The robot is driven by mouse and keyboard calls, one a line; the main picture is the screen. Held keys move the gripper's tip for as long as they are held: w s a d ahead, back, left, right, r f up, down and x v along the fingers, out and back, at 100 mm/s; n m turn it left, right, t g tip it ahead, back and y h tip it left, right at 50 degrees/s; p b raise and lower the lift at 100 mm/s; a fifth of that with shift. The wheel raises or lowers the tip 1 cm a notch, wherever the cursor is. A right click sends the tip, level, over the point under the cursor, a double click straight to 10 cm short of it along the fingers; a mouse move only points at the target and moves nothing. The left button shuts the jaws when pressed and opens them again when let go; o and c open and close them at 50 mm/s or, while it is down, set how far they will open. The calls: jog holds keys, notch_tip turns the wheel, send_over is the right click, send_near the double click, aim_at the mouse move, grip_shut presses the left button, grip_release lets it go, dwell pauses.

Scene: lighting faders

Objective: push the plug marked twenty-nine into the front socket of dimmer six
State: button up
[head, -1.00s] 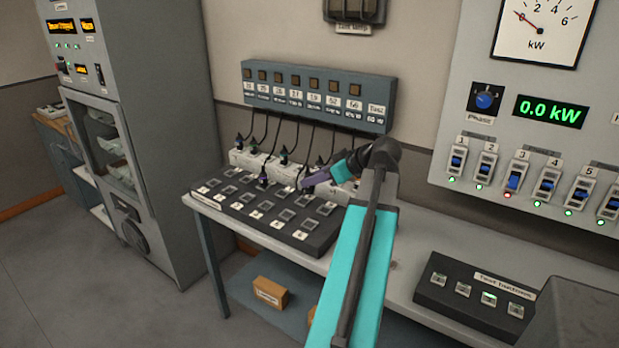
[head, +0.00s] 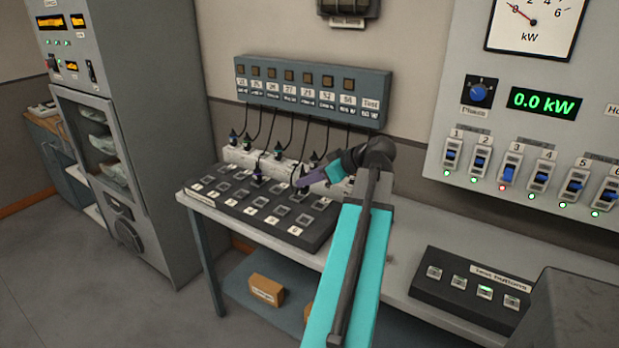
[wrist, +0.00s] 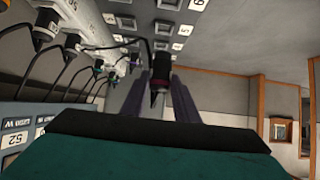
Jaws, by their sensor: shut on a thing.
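My gripper (head: 304,181) is over the back right part of the dark dimmer block (head: 318,242), in the head view. It is shut on a dark plug with a cord, which shows between the two fingers in the wrist view (wrist: 160,75). The plug's number cannot be read. In the head view the plug is small and mostly hidden, and I cannot tell whether it touches a socket. The block has two rows of square sockets with white number tags along the front edge. The tag at the right end (head: 294,230) is too small to read surely.
Another plug (head: 257,174) stands in the block's back row. Several corded plugs stand on the white strip (head: 240,157) behind, with cords hanging from the blue-grey labelled box (head: 312,90). A button box (head: 470,292) sits on the bench at right.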

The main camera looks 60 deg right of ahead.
jog(key=shift+f+b, duration=2.55)
jog(key=shift+f, duration=1.15)
jog(key=shift+f+b, duration=1.75)
jog(key=shift+f, duration=0.4)
dwell(1.8)
jog(key=o, duration=1.2)
